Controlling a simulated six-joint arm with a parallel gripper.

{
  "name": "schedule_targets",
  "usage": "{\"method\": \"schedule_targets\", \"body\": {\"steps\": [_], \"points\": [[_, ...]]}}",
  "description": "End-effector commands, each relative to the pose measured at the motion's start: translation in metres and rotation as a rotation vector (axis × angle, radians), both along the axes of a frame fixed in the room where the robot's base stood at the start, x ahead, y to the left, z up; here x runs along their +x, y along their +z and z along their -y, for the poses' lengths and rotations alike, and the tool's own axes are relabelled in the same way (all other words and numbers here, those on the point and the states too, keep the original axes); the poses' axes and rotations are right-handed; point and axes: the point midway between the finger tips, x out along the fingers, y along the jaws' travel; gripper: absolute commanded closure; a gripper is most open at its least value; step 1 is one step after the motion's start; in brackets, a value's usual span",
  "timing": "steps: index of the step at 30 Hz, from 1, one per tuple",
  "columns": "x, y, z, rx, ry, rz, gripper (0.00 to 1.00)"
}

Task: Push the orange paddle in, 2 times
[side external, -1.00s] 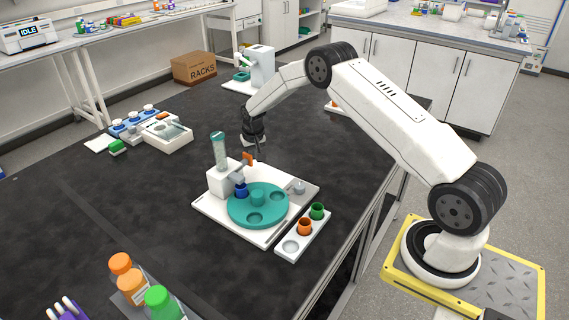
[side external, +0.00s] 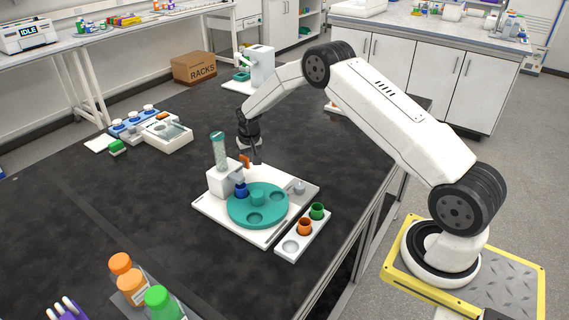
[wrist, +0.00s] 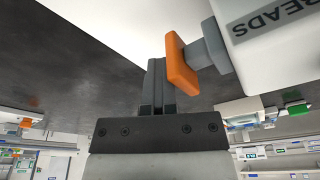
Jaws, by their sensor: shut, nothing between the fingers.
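The orange paddle (side external: 245,161) sticks out on a grey stem from the white bead dispenser (side external: 221,178), which carries a clear tube of beads on top. In the wrist view the paddle (wrist: 179,66) is upright and close in front of my fingers. My gripper (side external: 257,160) is shut and empty, fingers pointing down just right of the paddle. In the wrist view my gripper (wrist: 156,70) is at the paddle's left face; I cannot tell whether they touch. A blue cup (side external: 241,191) sits on the teal turntable (side external: 271,212) under the spout.
A white rack (side external: 290,247) with an orange cup (side external: 305,227) and a green cup (side external: 317,210) lies right of the turntable. Orange and green capped bottles (side external: 128,278) stand at the front left.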

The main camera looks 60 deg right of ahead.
Motion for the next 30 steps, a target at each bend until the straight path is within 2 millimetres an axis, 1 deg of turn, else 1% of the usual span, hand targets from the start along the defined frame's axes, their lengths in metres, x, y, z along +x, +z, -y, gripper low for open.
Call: {"method": "schedule_targets", "body": {"steps": [4, 14, 30], "points": [[0.001, 0.000, -0.007, 0.001, 0.002, 0.000, 1.00], [0.001, 0.000, -0.006, 0.001, 0.001, 0.002, 1.00], [0.001, 0.000, 0.006, 0.001, 0.001, 0.002, 1.00]]}}
